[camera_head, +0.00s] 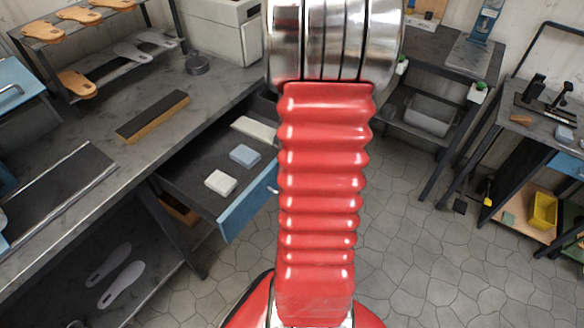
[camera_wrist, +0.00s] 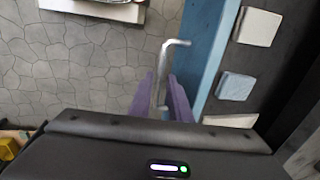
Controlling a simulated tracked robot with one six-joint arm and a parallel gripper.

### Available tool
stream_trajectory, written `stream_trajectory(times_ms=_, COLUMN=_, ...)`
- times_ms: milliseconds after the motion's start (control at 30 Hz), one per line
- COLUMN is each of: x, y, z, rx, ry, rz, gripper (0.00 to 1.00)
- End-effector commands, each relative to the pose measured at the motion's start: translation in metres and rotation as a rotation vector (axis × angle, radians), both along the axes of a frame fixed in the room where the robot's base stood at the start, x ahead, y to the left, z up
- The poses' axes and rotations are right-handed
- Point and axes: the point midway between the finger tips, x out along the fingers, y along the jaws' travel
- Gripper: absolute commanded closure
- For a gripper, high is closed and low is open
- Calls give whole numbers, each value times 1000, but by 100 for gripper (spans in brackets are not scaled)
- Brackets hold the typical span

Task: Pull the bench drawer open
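The bench drawer (camera_head: 190,180) stands pulled out from under the grey workbench, with its dark inside showing in the head view. Its blue front (camera_head: 245,210) is partly hidden by my red arm. In the wrist view the blue front (camera_wrist: 207,60) runs beside a grey bar handle (camera_wrist: 165,58). My gripper (camera_wrist: 161,76) has its two purple fingers on either side of the handle bar, with gaps seeming to show between bar and fingers. It looks open around the handle. In the head view my gripper is hidden behind my arm.
The drawer holds a white block (camera_head: 221,182), a blue block (camera_head: 245,155) and a pale strip (camera_head: 254,128). A brush-like block (camera_head: 153,116) lies on the workbench (camera_head: 110,100). Stone-patterned floor (camera_head: 410,250) lies clear to the right, before other benches.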

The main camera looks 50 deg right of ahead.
Motion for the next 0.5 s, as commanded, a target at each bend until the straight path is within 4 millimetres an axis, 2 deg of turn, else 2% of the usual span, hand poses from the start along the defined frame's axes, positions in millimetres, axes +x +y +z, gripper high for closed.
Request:
stream_trajectory(times_ms=267, x=-3, y=-1, z=20, rx=-3, ry=-2, rz=0, gripper=83)
stream_trajectory(times_ms=500, x=-9, y=-1, z=52, rx=-3, ry=-3, rz=1, gripper=83)
